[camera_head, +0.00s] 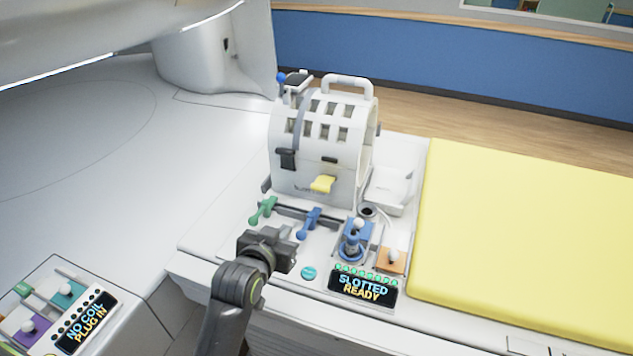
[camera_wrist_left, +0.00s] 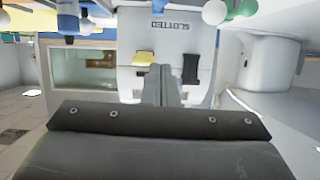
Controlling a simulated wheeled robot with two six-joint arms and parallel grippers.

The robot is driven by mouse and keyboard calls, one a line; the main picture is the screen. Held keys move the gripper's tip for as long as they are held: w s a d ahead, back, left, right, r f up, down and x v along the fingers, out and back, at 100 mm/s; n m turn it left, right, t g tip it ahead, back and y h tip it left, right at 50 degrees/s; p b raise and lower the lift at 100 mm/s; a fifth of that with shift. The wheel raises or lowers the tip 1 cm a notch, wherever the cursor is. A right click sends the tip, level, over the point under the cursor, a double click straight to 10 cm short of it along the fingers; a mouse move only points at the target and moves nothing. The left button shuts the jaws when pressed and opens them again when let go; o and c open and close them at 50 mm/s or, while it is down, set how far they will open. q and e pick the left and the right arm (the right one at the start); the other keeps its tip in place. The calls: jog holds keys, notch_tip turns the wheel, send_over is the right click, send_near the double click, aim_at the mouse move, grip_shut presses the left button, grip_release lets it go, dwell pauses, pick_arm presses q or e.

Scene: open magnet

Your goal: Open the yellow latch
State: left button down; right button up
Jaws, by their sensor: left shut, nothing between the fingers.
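The yellow latch (camera_head: 322,184) is a small tab low on the front of the white slotted head coil (camera_head: 335,150). In the left wrist view the yellow latch (camera_wrist_left: 143,58) shows just beyond my fingertips, a little to their left. My left gripper (camera_head: 280,236) is in front of the coil, below and left of the latch in the head view. Its fingers (camera_wrist_left: 162,80) are shut together with nothing between them. I see no contact with the latch. My right gripper is not in view.
A black latch (camera_head: 287,158) is on the coil's left side. Green (camera_head: 263,209) and blue (camera_head: 308,223) levers stand between the gripper and coil. A blue plug (camera_head: 354,241) and a "SLOTTED READY" display (camera_head: 363,286) are at right. A yellow pad (camera_head: 530,240) lies beyond.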

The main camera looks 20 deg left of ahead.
pick_arm(q)
jog(key=w+d+r+t, duration=0.2)
jog(key=w+r, duration=0.2)
jog(key=r, duration=0.3)
jog(key=p, duration=0.3)
send_over(324, 184)
jog(key=s, duration=0.4)
jog(key=shift+t+h, duration=0.3)
jog(key=shift+w+a+f+p, duration=0.1)
jog(key=shift+a+f+p, duration=0.15)
jog(key=shift+f, duration=1.05)
jog(key=shift+a+f+p, duration=0.1)
jog(key=shift+f+p, duration=0.1)
jog(key=shift+f, duration=1.05)
